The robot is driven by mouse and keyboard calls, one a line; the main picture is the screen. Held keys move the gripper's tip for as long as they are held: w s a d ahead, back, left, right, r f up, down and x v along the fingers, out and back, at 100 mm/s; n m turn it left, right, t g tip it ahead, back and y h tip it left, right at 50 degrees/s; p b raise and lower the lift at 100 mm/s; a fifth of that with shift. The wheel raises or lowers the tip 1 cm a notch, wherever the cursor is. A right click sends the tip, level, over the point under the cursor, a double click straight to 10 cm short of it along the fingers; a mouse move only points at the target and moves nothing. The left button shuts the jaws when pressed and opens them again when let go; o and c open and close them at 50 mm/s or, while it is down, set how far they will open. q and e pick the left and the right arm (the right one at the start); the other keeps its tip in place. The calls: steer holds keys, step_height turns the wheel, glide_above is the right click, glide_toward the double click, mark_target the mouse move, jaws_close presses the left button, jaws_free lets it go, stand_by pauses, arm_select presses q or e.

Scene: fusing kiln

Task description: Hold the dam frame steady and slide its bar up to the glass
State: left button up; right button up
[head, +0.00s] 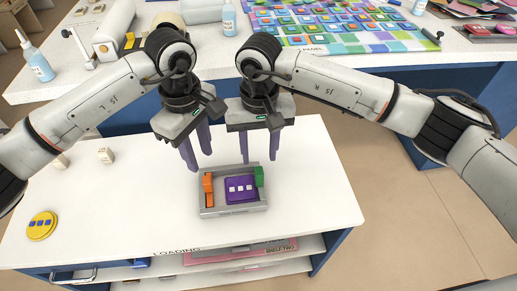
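The grey dam frame (234,210) lies on the white loading table in the head view. An orange bar (209,190) stands inside its left end, with a narrow gap to the purple glass (241,196). The glass carries a row of small pale squares and sits toward the right of the frame. A green block (259,176) stands at the frame's right end. My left gripper (198,160) is open and empty above the back left of the frame. My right gripper (259,160) is open and empty above its back right. Neither clearly touches the frame.
A yellow disc (41,226) with blue squares lies at the table's left, and two small pale blocks (105,155) stand behind it. The white tabletop (310,205) right of the frame is clear. A bench behind holds a colourful panel (335,25) and bottles (38,62).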

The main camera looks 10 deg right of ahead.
mark_target(259, 171)
step_height(259, 171, down, 10)
steer(key=shift+f, duration=0.1)
stand_by(0.4)
steer(key=shift+c, duration=1)
jaws_close()
